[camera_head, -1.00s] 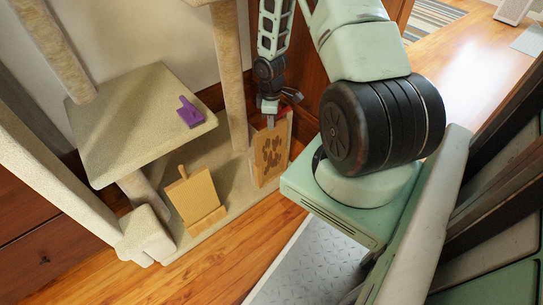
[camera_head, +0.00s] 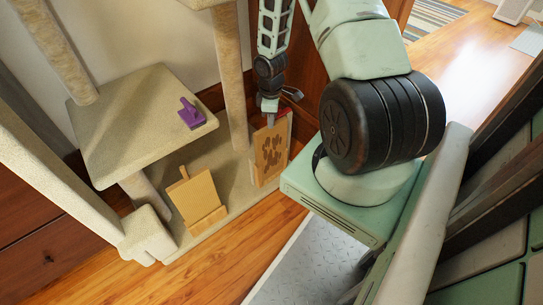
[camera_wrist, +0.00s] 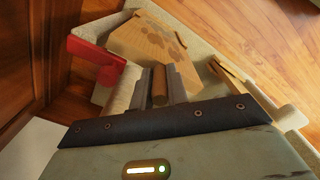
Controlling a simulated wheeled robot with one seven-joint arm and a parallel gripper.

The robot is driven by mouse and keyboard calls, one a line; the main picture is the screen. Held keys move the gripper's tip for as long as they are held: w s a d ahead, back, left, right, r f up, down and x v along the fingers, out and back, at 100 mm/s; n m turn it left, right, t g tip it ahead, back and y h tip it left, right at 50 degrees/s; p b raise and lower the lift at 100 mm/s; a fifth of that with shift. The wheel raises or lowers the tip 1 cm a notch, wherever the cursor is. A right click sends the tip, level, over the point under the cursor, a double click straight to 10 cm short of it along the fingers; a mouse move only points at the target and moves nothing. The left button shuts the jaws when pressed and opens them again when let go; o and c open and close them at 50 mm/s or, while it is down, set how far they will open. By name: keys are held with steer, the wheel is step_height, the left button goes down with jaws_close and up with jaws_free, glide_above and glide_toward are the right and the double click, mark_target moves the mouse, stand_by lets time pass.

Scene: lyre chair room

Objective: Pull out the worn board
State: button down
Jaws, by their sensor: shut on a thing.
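The worn board (camera_head: 271,152), tan with dark worn patches, stands near-upright on the carpeted base at the foot of a post. My gripper (camera_head: 269,112) is above its top edge. In the wrist view my gripper (camera_wrist: 160,90) is shut on a round wooden handle (camera_wrist: 159,76), with the worn board (camera_wrist: 148,42) just beyond it. A second board (camera_head: 197,195), plain and unmarked with a wooden handle, leans in a wooden holder (camera_head: 208,222) to the left. The worn board's lower edge and its seat are hard to make out.
A carpeted shelf (camera_head: 130,125) holds a purple tool (camera_head: 190,113). A carpeted post (camera_head: 231,75) stands close left of my gripper. A red object (camera_wrist: 97,60) sits beside the handle in the wrist view. Open wooden floor (camera_head: 245,240) lies in front.

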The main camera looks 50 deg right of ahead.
step_height(320, 180, up, 15)
steer(key=p, duration=1.4)
steer(key=shift+r+p, duration=0.15)
steer(key=shift+p, duration=0.2)
stand_by(1.7)
step_height(320, 180, up, 3)
steer(key=p, duration=0.3)
stand_by(0.4)
steer(key=shift+a, duration=0.1)
